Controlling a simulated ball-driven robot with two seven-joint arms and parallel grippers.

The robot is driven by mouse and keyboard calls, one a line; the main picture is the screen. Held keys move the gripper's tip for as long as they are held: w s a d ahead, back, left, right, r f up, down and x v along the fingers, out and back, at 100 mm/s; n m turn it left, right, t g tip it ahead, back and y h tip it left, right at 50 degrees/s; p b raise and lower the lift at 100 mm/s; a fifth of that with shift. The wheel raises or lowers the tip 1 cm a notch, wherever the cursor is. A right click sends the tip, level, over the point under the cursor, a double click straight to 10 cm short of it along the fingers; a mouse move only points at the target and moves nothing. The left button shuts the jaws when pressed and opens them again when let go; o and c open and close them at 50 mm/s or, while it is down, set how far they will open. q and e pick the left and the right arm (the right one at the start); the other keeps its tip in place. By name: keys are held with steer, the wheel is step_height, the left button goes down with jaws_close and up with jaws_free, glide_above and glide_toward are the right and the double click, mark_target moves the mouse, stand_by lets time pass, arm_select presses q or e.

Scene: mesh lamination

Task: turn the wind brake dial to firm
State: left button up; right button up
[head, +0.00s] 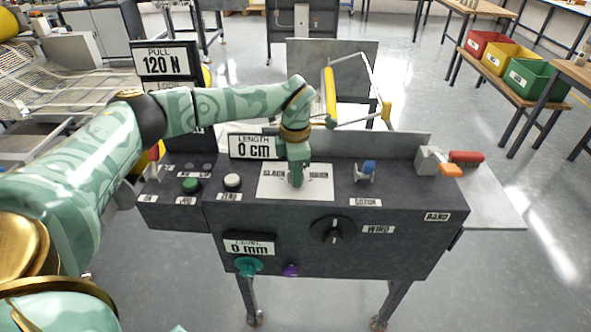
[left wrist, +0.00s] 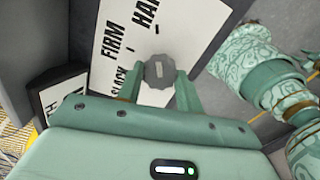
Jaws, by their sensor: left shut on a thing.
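The wind brake dial is a grey lobed knob (left wrist: 159,71) on a white plate lettered SLACK, FIRM and HARD in the left wrist view. In the head view the white plate (head: 268,188) lies on top of the dark console, with the gripper hiding the knob. My left gripper (head: 296,182) points down over the plate. In the left wrist view its two fingers (left wrist: 160,88) are shut on the knob, one on each side. A small pale mark shows on the knob, but I cannot tell which word it points to.
The LENGTH display (head: 254,146) stands close behind the plate. A yellow-and-white frame (head: 330,92) rises behind.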

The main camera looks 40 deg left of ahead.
steer(key=shift+r, duration=0.1)
arm_select(q)
steer(key=shift+r+n+p, duration=0.25)
steer(key=shift+n+p, duration=0.35)
steer(key=shift+p, duration=0.3)
steer(key=n+p, duration=0.7)
steer(key=shift+n, duration=0.3)
steer(key=shift+f+n+p, duration=0.15)
steer(key=shift+n+p, duration=0.8)
steer(key=shift+n, duration=0.45)
arm_select(e)
step_height(320, 180, up, 10)
steer(key=w, duration=0.2)
steer(key=shift+w+r+t, duration=0.2)
steer(key=shift+w+t, duration=0.2)
arm_select(q)
steer(key=o, duration=1)
